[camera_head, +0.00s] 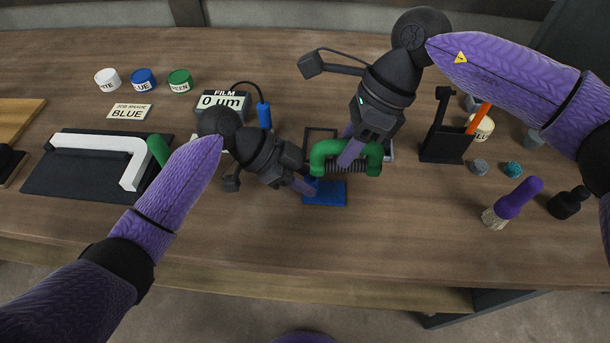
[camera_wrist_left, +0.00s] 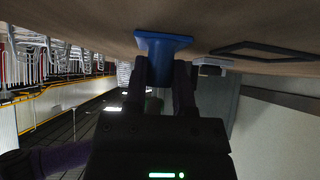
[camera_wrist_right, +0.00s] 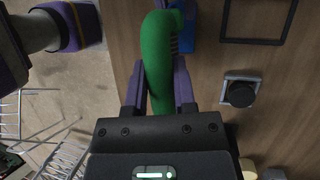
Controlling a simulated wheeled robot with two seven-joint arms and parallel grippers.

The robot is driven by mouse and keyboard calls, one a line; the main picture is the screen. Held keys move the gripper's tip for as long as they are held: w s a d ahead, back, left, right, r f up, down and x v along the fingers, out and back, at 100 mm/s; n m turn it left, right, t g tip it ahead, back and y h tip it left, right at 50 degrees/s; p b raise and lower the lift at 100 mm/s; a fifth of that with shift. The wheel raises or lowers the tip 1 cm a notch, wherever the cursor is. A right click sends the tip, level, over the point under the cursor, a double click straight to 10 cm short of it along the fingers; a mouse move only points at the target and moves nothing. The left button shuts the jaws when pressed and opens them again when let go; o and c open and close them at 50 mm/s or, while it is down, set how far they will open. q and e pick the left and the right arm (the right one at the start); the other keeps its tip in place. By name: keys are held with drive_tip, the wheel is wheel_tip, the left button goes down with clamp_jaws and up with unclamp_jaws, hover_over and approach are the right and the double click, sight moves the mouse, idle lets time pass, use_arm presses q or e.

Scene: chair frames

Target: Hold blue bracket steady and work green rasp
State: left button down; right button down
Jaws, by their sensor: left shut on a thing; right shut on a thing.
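The blue bracket (camera_head: 325,194) is at the middle of the bench near its front edge. My left gripper (camera_head: 308,187) is shut on it from the left, and the left wrist view shows its flared blue plate (camera_wrist_left: 162,41) beyond the fingers (camera_wrist_left: 160,85). The green rasp (camera_head: 322,155) has a curved green handle and a dark ribbed bar. My right gripper (camera_head: 350,152) is shut on the handle, seen between its fingers in the right wrist view (camera_wrist_right: 156,60). The ribbed bar is at the bracket's far side in the head view; I cannot tell whether they touch.
A white bent frame (camera_head: 135,165) lies on a black mat (camera_head: 65,181) at left. Labelled pots, a BLUE card (camera_head: 127,112) and a film gauge (camera_head: 222,103) reading 0 µm stand behind.

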sight(343, 146)
drive_tip(key=n, duration=0.1)
drive_tip(key=f+n+g+h, duration=0.1)
drive_tip(key=n, duration=0.1)
drive_tip(key=s+n, duration=0.1)
drive_tip(key=shift+a+f+n+h, duration=0.15)
drive_tip(key=shift+a+n+h, duration=0.15)
drive_tip(key=shift+a+n, duration=0.1)
drive_tip(key=n, duration=0.1)
drive_tip(key=n+g, duration=0.1)
drive_tip(key=s+n+h, duration=0.1)
drive_tip(key=shift+a+f+n, duration=0.2)
drive_tip(key=shift+f+n, duration=0.1)
drive_tip(key=shift+f+n+g, duration=0.3)
drive_tip(key=shift+f, duration=1.45)
drive_tip(key=shift+s+f, duration=0.1)
drive_tip(key=shift+f, duration=0.65)
drive_tip(key=shift+r, duration=0.1)
